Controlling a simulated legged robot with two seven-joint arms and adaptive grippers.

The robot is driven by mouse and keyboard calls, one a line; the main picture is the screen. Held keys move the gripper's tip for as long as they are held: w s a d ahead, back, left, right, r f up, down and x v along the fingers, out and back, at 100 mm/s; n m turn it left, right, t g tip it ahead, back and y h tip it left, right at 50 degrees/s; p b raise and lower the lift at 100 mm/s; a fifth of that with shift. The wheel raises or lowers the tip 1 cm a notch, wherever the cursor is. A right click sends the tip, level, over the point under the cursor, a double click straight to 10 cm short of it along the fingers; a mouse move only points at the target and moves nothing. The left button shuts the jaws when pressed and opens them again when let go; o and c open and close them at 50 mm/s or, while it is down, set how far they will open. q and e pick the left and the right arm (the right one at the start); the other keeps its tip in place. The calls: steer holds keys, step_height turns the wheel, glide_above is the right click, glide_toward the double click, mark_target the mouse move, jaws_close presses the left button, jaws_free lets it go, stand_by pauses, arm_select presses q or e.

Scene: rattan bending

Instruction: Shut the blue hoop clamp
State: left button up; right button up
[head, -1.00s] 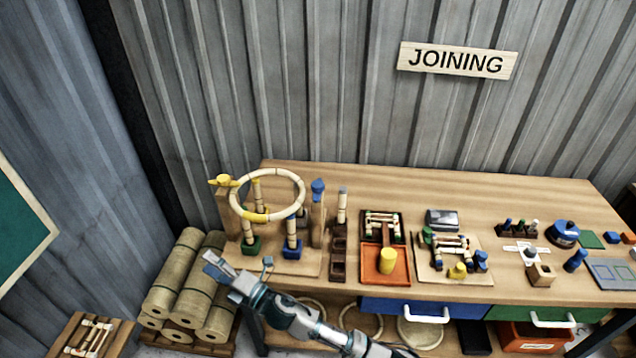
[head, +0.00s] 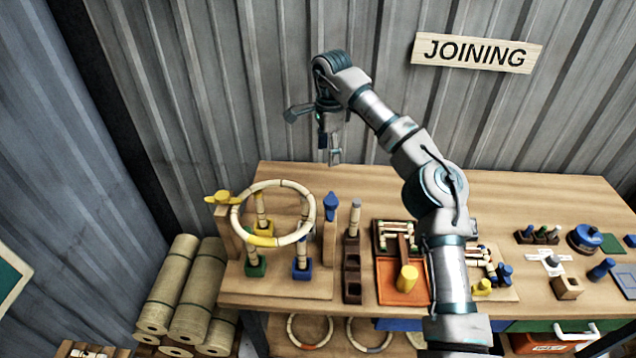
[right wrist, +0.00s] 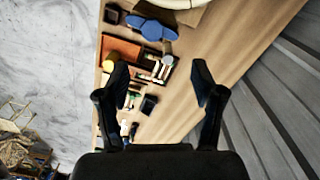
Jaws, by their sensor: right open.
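The blue hoop clamp (head: 330,204) sits on top of a wooden post (head: 329,240) at the right of the pale hoop. It looks turned along the depth of the bench, beside the hoop and not across it. In the right wrist view the clamp (right wrist: 151,27) is a blue winged shape near the top. The hoop (head: 314,211) lies level on several upright pegs. My right gripper (head: 335,158) is open and empty, pointing down above the bench behind the clamp. In the right wrist view its fingers (right wrist: 160,78) are spread wide. My left gripper is out of view.
A yellow clamp (head: 222,197) sits on a post at the hoop's left. A dark slotted rack (head: 352,265) and an orange tray (head: 390,291) stand right of the blue clamp's post. The back strip of the workbench (head: 285,173) is clear; a corrugated wall rises behind it.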

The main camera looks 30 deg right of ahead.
steer(key=b, duration=0.1)
glide_above(332, 200)
step_height(332, 200, down, 7)
steer(key=shift+s+r, duration=0.1)
steer(key=shift+s, duration=0.05)
steer(key=f, duration=0.2)
steer(key=w+f, duration=0.1)
steer(key=f, duration=0.1)
steer(key=shift+d+f, duration=0.1)
steer(key=shift+f, duration=0.05)
steer(key=f, duration=0.3)
steer(key=shift+s+f, duration=0.25)
steer(key=shift+s, duration=0.05)
steer(key=shift+f, duration=0.35)
steer(key=shift+w+a+f, duration=0.1)
steer(key=shift+a+f, duration=0.15)
steer(key=shift+d, duration=0.15)
steer(key=c, duration=1.1)
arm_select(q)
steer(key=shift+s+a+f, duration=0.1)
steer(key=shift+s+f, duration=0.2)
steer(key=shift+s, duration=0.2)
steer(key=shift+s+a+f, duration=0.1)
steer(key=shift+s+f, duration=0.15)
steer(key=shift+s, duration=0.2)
arm_select(e)
steer(key=shift+c, duration=0.2)
